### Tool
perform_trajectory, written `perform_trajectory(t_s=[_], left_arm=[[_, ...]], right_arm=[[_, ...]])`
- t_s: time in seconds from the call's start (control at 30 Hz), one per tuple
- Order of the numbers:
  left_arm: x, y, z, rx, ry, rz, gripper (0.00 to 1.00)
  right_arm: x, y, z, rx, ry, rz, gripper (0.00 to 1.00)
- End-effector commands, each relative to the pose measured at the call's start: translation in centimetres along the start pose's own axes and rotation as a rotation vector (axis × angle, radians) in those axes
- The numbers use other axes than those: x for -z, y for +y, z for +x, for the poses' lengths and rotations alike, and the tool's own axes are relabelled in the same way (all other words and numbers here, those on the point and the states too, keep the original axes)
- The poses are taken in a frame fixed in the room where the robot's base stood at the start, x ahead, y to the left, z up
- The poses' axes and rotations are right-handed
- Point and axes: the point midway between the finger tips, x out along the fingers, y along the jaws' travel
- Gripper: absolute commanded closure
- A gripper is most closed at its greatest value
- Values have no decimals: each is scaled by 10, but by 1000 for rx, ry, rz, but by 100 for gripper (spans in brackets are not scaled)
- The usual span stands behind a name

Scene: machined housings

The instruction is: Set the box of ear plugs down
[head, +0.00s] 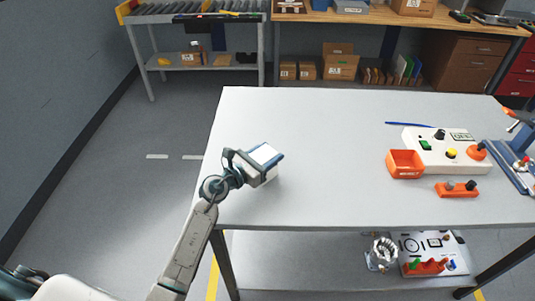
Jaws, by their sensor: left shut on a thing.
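The box of ear plugs (264,154) is a small white box at the left side of the grey table (327,178). My left gripper (262,165) is shut on it, with its fingers along the box's sides. The box looks close to the table top, but I cannot tell whether it touches it. The gripper hides part of the box. My right gripper is not in the head view.
An orange bin (405,164), a white control box (447,150) with knobs and an orange block (457,190) stand at the table's right. A blue pen-like strip (408,124) lies behind them. The table's middle is clear. A lower shelf holds a metal part (382,254).

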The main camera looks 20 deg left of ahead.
Motion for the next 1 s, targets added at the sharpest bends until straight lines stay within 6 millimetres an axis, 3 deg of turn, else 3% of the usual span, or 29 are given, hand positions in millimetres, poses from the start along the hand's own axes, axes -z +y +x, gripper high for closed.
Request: perform_trajectory(t_s=[0.03, 0.07, 0.17, 0.53, 0.67, 1.0], left_arm=[[3, 0, 0, 0, 0, 0, 74], [2, 0, 0, 0, 0, 0, 46], [2, 0, 0, 0, 0, 0, 28], [-4, 0, 0, 0, 0, 1, 28], [2, 1, -21, -1, 3, 3, 28], [1, 0, -94, 2, 4, 4, 28]], right_arm=[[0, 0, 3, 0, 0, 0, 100], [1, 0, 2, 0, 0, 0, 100], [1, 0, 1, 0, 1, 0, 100], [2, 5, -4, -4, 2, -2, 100], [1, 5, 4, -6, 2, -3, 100], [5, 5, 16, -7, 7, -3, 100]])
